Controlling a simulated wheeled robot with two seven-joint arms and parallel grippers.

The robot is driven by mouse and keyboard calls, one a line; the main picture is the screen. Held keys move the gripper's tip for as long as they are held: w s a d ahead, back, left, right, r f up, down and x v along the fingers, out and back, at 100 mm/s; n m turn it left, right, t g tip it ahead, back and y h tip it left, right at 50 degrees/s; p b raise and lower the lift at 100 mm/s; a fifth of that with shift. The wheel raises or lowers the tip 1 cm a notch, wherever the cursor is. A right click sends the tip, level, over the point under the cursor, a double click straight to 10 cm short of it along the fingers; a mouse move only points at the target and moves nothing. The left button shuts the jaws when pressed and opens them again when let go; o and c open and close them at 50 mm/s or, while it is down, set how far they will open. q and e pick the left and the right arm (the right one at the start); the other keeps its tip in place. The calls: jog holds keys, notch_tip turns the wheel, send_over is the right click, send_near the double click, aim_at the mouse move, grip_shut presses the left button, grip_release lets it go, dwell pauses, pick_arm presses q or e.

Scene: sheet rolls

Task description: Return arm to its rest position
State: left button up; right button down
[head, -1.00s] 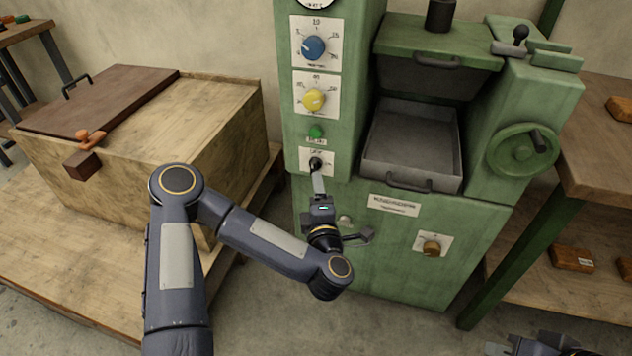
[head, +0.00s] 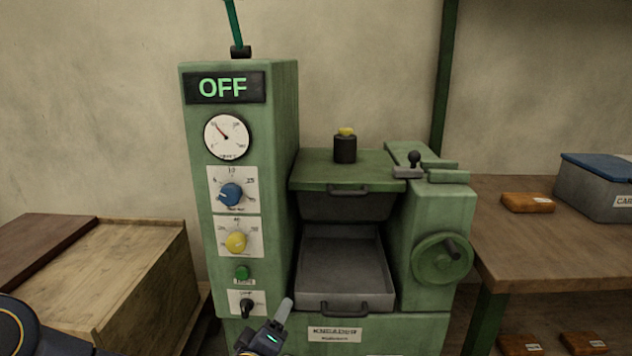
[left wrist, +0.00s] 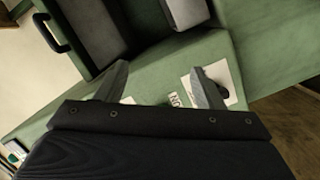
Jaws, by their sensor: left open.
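My left arm enters the head view at the bottom left, mostly cut off by the frame edge. My left gripper (head: 280,320) is at the bottom centre, to the right of and below the black lower switch (head: 246,305) on the green machine (head: 240,335). In the left wrist view the two fingers of this gripper (left wrist: 160,85) stand wide apart with nothing between them. The right finger partly overlaps the switch plate (left wrist: 232,82) there, and I cannot tell contact from this view. My right gripper is out of view.
The machine has an OFF display (head: 224,87), a dial gauge (head: 227,137), a blue knob (head: 231,194), a yellow knob (head: 236,242), a green button (head: 242,273), an open grey tray (head: 345,265) and a handwheel (head: 442,260). A wooden crate (head: 130,285) is left; a workbench (head: 545,240) is right.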

pick_arm(q)
jog(key=s+a+m+g, duration=0.2)
jog(key=s+a+g, duration=0.2)
jog(key=s, duration=0.5)
jog(key=s+a+m+g, duration=0.3)
jog(key=s+a, duration=0.1)
jog(key=s, duration=0.6)
jog(key=s+a+m+g, duration=0.2)
jog(key=s+a+g, duration=0.2)
jog(key=s, duration=0.5)
notch_tip(320, 180, up, 26)
jog(key=s+p, duration=0.1)
jog(key=p, duration=2.5)
jog(key=shift+m, duration=0.3)
jog(key=shift+f, duration=0.1)
